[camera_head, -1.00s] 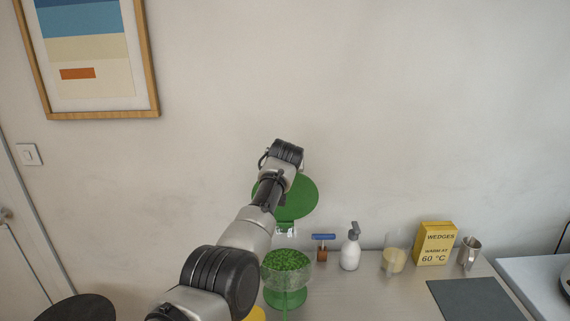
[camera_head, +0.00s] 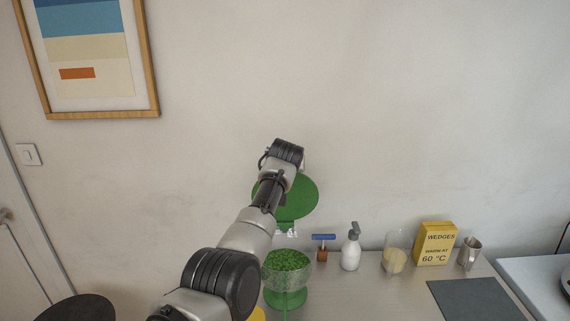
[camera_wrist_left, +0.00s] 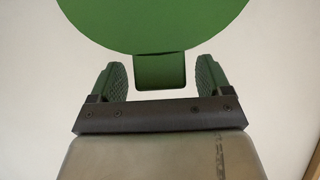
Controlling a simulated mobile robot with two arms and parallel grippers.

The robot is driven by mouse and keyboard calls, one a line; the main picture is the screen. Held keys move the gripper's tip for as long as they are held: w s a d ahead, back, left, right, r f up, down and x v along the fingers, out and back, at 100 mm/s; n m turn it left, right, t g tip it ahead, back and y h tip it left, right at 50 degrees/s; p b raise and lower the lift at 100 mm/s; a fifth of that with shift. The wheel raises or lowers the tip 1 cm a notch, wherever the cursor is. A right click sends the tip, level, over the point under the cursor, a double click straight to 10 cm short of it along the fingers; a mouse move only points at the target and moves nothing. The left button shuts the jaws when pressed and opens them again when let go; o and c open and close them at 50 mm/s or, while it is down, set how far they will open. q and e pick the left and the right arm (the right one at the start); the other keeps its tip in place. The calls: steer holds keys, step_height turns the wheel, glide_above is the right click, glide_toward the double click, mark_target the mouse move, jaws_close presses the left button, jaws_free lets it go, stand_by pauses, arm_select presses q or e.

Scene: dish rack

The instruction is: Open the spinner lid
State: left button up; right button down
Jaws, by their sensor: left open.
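The spinner's green round lid (camera_head: 299,198) stands raised and tilted up above its clear bowl (camera_head: 287,266), which is full of small green pieces. The bowl sits on a green stand (camera_head: 286,298). In the left wrist view the lid (camera_wrist_left: 155,22) fills the top, with a green tab (camera_wrist_left: 160,71) hanging from its edge. My left gripper (camera_wrist_left: 161,68) is open, its two fingers on either side of the tab with gaps. I cannot tell how deep the tab lies between them. In the head view my left arm hides the fingers and part of the lid. My right gripper is not in view.
Right of the spinner stand a blue-topped brown item (camera_head: 322,248), a white spray bottle (camera_head: 351,252), a glass with yellowish contents (camera_head: 395,258), a yellow box (camera_head: 435,243) and a metal jug (camera_head: 469,252). A dark mat (camera_head: 475,300) lies at right. The wall is close behind.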

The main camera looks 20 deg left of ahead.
arm_select(q)
steer(key=b+v, duration=0.4)
steer(key=v, duration=0.6)
steer(key=shift+s+f, duration=0.1)
steer(key=shift+f, duration=0.05)
